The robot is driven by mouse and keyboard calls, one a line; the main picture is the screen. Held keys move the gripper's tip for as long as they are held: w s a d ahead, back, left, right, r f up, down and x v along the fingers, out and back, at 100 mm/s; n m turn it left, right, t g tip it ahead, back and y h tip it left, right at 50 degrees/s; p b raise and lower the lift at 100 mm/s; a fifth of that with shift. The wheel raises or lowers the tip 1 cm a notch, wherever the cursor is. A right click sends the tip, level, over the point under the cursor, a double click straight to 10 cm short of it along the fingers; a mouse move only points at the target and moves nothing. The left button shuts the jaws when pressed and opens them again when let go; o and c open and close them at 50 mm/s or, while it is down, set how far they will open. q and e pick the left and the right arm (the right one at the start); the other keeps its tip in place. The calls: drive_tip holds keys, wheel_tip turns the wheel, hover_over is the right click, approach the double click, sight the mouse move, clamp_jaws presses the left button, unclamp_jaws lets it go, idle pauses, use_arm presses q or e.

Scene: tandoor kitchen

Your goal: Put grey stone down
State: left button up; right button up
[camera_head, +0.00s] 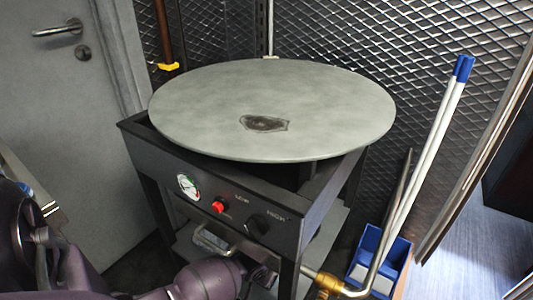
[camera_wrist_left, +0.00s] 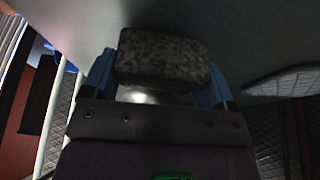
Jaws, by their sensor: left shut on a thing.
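The grey stone (camera_wrist_left: 165,58) is a dark, speckled block in the left wrist view. My left gripper (camera_wrist_left: 160,72) is shut on it, with a blue fingertip at each side. A smooth grey surface lies behind the stone; I cannot tell whether they touch. In the head view my purple left arm runs along the bottom, low in front of the cooker, and the stone cannot be made out there. The round grey plate (camera_head: 200,105) tops the cooker, with a dark irregular patch (camera_head: 264,123) toward its front. My right gripper is not in view.
The black cooker (camera_head: 290,232) has a gauge, a red button and a knob on its front. A brass pipe fitting (camera_head: 326,284) sits low right. A blue bucket (camera_head: 380,262) with long white poles (camera_head: 425,155) stands at the right. Mesh wall is behind. The plate is otherwise clear.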

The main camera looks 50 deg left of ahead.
use_arm(q)
drive_tip(key=shift+s+f, duration=0.1)
drive_tip(key=shift+f, duration=0.5)
drive_tip(key=shift+w+r, duration=0.2)
drive_tip(key=shift+r, duration=0.05)
drive_tip(key=shift+f, duration=0.15)
drive_tip(key=o, duration=0.7)
drive_tip(key=shift+f, duration=0.1)
drive_tip(key=shift+o, duration=0.2)
drive_tip(key=shift+r, duration=0.45)
drive_tip(key=p+v, duration=0.4)
drive_tip(key=v, duration=0.1)
drive_tip(key=shift+w+r, duration=0.15)
drive_tip(key=shift+w, duration=0.15)
drive_tip(key=s+d+p, duration=0.3)
drive_tip(key=s+p, duration=0.2)
drive_tip(key=s, duration=0.7)
drive_tip(key=shift+s+f, duration=0.25)
drive_tip(key=shift+f, duration=0.2)
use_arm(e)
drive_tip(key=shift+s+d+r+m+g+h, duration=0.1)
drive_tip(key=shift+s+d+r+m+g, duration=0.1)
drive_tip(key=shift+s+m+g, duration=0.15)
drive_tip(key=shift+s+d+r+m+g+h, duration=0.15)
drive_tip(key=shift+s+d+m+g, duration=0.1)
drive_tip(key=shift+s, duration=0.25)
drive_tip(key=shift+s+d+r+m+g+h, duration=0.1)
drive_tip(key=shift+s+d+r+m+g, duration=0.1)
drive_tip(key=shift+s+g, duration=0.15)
